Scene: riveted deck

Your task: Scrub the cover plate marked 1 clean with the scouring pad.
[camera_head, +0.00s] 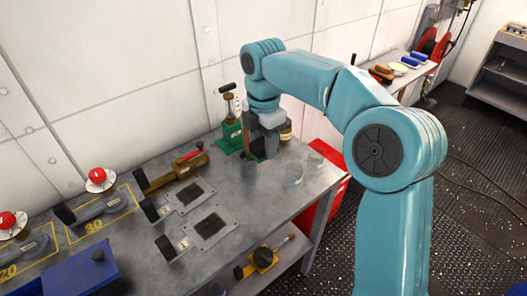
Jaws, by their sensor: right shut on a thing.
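Two flat grey cover plates lie on the metal bench, each with a dark patch in the middle: a rear one (189,194) and a front one (211,227). My left gripper is out of view.
A green stand (231,136) and a jar (286,131) are close to the right gripper. A brass tool with a red handle (178,172) lies behind the plates. A blue box (80,275) and red-knobbed discs (99,179) are at left.

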